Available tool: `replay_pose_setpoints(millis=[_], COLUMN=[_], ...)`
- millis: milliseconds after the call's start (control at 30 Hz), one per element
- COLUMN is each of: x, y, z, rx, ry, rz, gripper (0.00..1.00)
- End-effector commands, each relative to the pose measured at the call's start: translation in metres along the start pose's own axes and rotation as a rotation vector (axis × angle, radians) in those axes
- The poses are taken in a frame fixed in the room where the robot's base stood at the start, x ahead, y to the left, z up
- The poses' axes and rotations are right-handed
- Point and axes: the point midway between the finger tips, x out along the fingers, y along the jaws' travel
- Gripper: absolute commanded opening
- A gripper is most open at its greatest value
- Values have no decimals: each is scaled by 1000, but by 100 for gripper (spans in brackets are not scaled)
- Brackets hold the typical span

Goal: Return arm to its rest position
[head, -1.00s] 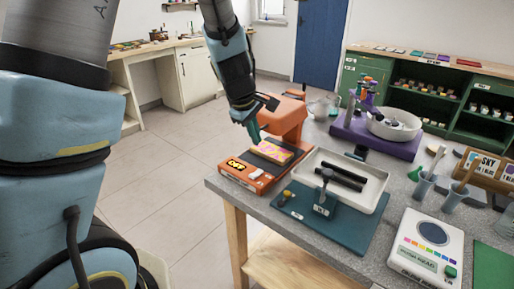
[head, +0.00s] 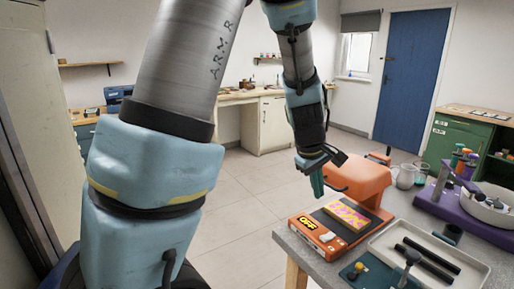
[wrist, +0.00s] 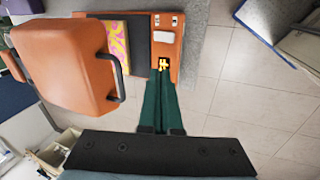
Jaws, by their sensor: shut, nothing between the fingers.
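My gripper (head: 317,184) hangs from my arm with its green fingers pointing down, in the air beside the left end of an orange machine. In the wrist view my gripper (wrist: 164,75) has its fingers together, with nothing between them. The orange machine (head: 360,180) stands on the table's near left corner. In the wrist view the machine's orange hood (wrist: 60,65) and black handle show at left.
A white tray (head: 476,283) with two black bars stands to the right on the grey table. A purple stand (head: 447,205) and a white bowl (head: 492,206) are behind it. Tiled floor (head: 240,185) lies open to the left, before a far workbench (head: 240,97).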

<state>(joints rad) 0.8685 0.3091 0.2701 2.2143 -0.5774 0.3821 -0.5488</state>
Motion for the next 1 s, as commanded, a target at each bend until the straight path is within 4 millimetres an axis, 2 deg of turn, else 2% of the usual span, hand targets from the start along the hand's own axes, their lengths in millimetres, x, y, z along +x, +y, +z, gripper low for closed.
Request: replay_pose_setpoints(millis=[33,200,400,500,600,700,1000], x=[-8,-34,-63,-74,-80,-84,-85], y=[-21,-96,-182,-214,-235,-246,-249], z=[-14,-47,-62,-63,-61,-61,-60], rx=[24,183,379,457,513,543,554], ry=[8,25,28,23,17,13,11], rz=[-14,-84,-176,-216,-244,-260,-265], gripper=[0,0,0,0,0,0,0])
